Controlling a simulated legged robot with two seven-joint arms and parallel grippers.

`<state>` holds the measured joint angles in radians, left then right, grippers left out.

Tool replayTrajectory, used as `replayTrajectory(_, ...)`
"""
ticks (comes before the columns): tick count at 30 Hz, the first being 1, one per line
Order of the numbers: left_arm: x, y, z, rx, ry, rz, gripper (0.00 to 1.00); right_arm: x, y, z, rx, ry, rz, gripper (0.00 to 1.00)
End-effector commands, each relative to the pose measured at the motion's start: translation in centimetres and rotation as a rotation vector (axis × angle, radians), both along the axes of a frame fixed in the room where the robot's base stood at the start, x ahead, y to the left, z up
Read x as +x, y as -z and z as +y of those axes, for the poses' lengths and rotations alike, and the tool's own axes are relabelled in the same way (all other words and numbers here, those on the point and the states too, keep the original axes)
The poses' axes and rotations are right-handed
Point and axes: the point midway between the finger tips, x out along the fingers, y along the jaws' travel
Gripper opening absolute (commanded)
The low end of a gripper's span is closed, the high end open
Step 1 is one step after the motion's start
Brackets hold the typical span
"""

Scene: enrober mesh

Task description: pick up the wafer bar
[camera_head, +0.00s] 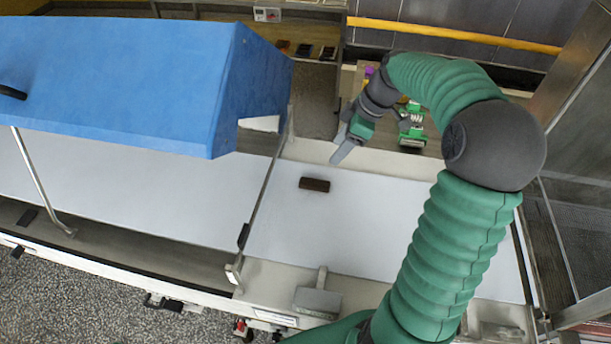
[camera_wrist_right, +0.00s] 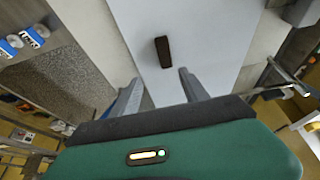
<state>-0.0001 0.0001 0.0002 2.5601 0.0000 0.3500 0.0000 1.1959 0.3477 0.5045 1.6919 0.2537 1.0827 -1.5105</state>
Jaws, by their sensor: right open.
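The wafer bar (camera_head: 314,184) is a small dark brown block lying flat on the white belt (camera_head: 390,223). In the right wrist view the wafer bar (camera_wrist_right: 162,52) lies beyond my fingertips, in line with the space between them. My right gripper (camera_head: 337,158) is above the far side of the belt, just behind and right of the bar, and apart from it. In the right wrist view my right gripper (camera_wrist_right: 161,82) has its two grey fingers spread with nothing between them. My left gripper is not in view.
A blue hood (camera_head: 110,75) covers the belt's left part. A thin metal rail (camera_head: 262,200) crosses the belt left of the bar. A grey block (camera_head: 317,302) sits at the near edge. The belt around the bar is clear.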

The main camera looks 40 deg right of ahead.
Motion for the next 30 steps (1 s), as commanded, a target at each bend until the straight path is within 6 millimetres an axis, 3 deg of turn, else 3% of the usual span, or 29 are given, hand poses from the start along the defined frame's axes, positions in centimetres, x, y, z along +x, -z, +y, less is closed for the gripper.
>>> replayTrajectory(6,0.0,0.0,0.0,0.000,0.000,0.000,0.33,2.1,5.6,1.7,0.006,-0.004,0.007,0.53)
replayTrajectory(9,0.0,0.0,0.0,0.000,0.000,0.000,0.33,2.7,7.5,2.1,0.004,-0.004,0.006,0.53)
replayTrajectory(14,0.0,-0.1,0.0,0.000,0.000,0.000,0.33,3.1,9.0,2.5,0.002,-0.002,0.005,0.53)
replayTrajectory(22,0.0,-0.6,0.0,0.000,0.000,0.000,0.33,3.7,13.1,4.0,0.002,-0.002,0.004,0.53)
replayTrajectory(30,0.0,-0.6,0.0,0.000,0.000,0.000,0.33,4.0,13.6,4.0,0.000,-0.001,0.004,0.49)
